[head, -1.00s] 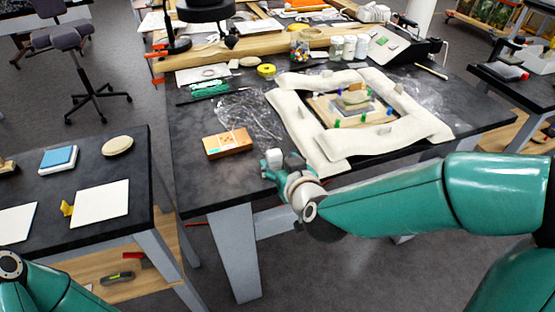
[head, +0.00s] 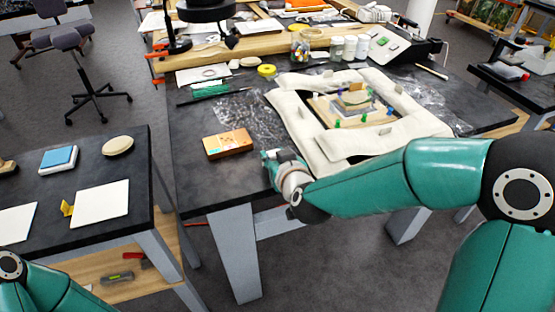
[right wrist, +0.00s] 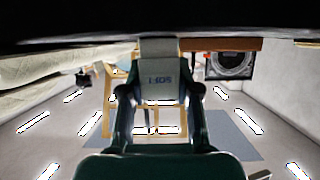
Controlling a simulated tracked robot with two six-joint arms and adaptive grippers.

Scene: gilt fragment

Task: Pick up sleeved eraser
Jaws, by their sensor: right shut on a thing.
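The sleeved eraser (right wrist: 160,78) shows in the right wrist view as a pale block with dark lettering on its sleeve. It is between the two dark fingers of my right gripper (right wrist: 160,95), which is shut on it. Just beyond it is the dark tabletop edge; I cannot tell whether they touch. In the head view, my right gripper (head: 275,158) is low over the near edge of the central table (head: 200,185), and the eraser is hard to make out there. My left gripper is out of view; only part of the left arm shows at lower left.
An orange-brown wooden box (head: 228,144) lies just left of my right gripper. A pale padded frame (head: 350,148) around a gilt fragment (head: 354,100) lies close on the right. Crumpled clear film (head: 250,115) lies behind. The table's front left is clear.

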